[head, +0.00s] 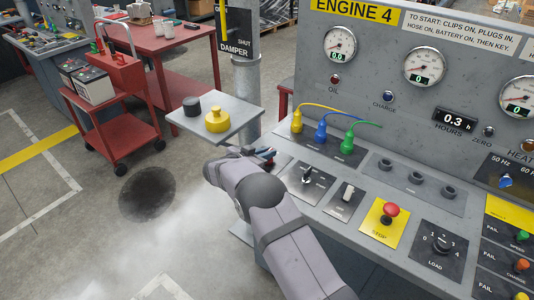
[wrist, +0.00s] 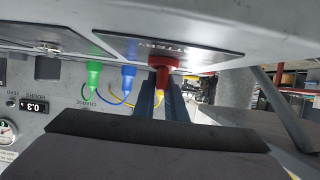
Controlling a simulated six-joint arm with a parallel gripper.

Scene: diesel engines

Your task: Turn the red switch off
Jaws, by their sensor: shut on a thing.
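The red switch (wrist: 164,62) sticks out of a dark plate marked "BATTERY" (wrist: 180,48) in the wrist view, which shows the panel upside down. The two fingers of my gripper (wrist: 161,84) reach up to the switch, one on each side, and are shut on it. In the head view my gripper (head: 265,154) is at the left end of the console, and my arm hides most of the switch and its plate. Which way the switch is turned cannot be told.
Yellow (head: 297,123), blue (head: 321,131) and green (head: 346,140) plugs with cables stand just behind my gripper. A key switch (head: 306,177), a white rocker (head: 346,191) and a red stop button (head: 390,210) lie to the right. A shelf with a yellow cap (head: 217,120) is at the left.

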